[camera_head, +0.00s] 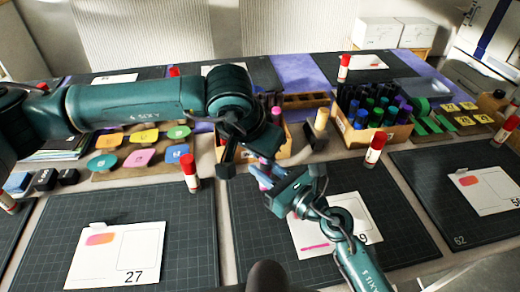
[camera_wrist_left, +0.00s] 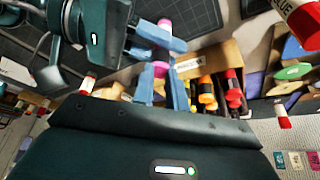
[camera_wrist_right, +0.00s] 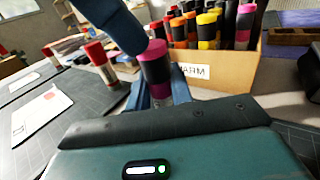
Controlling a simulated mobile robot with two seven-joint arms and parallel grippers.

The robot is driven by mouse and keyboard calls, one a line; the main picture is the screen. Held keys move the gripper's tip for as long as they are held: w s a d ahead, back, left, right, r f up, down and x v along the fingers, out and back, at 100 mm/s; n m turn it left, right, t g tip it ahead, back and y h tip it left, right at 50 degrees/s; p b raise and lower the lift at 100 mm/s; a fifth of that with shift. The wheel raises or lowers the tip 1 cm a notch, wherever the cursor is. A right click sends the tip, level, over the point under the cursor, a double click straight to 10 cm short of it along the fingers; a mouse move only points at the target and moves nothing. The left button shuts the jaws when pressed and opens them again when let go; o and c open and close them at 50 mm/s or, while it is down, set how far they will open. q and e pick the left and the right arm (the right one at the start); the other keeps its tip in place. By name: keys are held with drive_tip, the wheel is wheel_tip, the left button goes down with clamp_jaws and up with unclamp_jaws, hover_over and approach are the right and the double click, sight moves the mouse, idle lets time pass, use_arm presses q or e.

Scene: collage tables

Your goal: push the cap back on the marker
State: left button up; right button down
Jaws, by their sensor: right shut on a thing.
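The marker (camera_head: 264,171) is upright between my two grippers in the head view, small and partly hidden. In the right wrist view the marker (camera_wrist_right: 156,72) has a dark body and a magenta end that faces up. My right gripper (camera_head: 272,187) is shut on the body. In the left wrist view the magenta end (camera_wrist_left: 160,68) is at the tips of my left gripper (camera_wrist_left: 165,88), whose fingers stand slightly apart. A left finger is close beside the magenta end in the right wrist view. I cannot tell whether the cap is fully seated.
A second marker crate (camera_head: 375,115) is to the right. Red-capped glue sticks (camera_head: 190,172) stand around. A card marked 27 (camera_head: 115,255) lies on the left mat; another card is under my right arm.

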use_arm(q)
drive_tip(key=shift+f, duration=0.1)
use_arm(e)
drive_tip(key=c, duration=1.2)
unclamp_jaws()
use_arm(q)
drive_tip(key=v, duration=0.4)
use_arm(e)
drive_tip(key=shift+o, duration=0.2)
drive_tip(key=shift+d, duration=0.1)
use_arm(q)
wheel_tip(320, 180, down, 2)
drive_tip(key=shift+f+b, duration=0.1)
drive_tip(key=shift+b, duration=1)
use_arm(e)
drive_tip(key=v, duration=1.2)
drive_tip(key=shift+s+d, duration=0.15)
drive_tip(key=shift+s, duration=0.1)
drive_tip(key=shift+s+d+r, duration=0.1)
drive_tip(key=shift+s+d, duration=0.05)
drive_tip(key=shift+d, duration=0.05)
use_arm(q)
drive_tip(key=shift+f, duration=0.15)
